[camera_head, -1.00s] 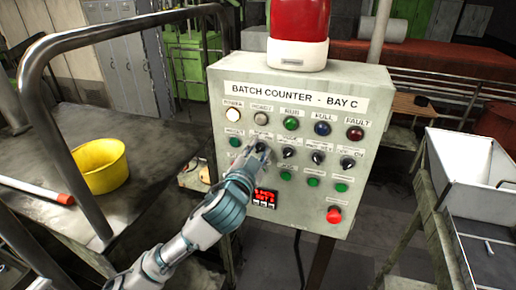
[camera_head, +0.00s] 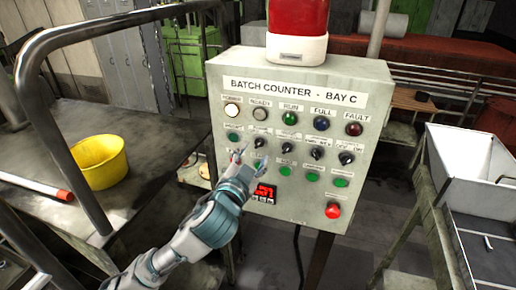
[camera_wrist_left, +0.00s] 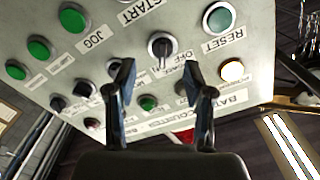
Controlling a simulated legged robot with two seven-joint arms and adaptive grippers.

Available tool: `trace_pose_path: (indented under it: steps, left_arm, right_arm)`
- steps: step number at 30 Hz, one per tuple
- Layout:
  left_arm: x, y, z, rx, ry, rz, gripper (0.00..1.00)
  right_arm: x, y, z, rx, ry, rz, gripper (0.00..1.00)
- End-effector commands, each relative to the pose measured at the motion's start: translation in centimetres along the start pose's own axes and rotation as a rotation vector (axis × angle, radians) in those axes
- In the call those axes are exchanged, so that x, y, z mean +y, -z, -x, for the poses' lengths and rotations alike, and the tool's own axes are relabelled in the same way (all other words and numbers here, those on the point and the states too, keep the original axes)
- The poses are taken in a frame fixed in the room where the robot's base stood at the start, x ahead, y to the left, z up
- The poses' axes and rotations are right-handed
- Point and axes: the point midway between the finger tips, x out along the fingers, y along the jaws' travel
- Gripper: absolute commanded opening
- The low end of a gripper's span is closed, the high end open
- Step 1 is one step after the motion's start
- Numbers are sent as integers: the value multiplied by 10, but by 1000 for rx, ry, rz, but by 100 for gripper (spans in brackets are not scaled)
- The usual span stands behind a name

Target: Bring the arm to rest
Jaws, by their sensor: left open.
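My left gripper (camera_head: 251,160) is in front of the left part of a grey control panel (camera_head: 375,100) labelled "BATCH COUNTER - BAY C". Its fingers are open and hold nothing. It covers part of the panel's lower-left controls in the head view. In the left wrist view the open fingers (camera_wrist_left: 163,75) point at the panel face, with a black selector knob (camera_wrist_left: 161,46) visible between them. I cannot tell any contact with the panel. My right gripper is in neither view.
A red beacon (camera_head: 298,22) tops the panel, and a red button (camera_head: 333,211) sits low on its right. A metal rail (camera_head: 75,150) and a yellow bucket (camera_head: 101,162) are at left. A white tray (camera_head: 475,165) is at right.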

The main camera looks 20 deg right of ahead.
Motion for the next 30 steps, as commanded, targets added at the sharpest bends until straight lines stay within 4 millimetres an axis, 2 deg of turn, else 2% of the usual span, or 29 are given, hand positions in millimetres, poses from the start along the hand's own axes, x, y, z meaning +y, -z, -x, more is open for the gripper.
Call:
trace_pose_path:
  steps: [3,7,19,22,26,29,30]
  left_arm:
    - [0,-1,18,0,0,1,52]
    - [0,-1,27,-2,0,0,52]
    - [1,0,29,-2,-1,-1,52]
    - [2,-6,28,-10,-3,9,52]
    - [4,-42,29,-60,-14,73,52]
    - [8,-100,34,-143,-23,171,52]
    - [11,-130,39,-189,-25,219,52]
  right_arm:
    - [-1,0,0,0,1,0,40]
    - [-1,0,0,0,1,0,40]
    - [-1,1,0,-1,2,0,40]
    - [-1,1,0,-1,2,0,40]
    - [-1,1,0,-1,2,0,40]
    - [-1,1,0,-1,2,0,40]
    - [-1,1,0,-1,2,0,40]
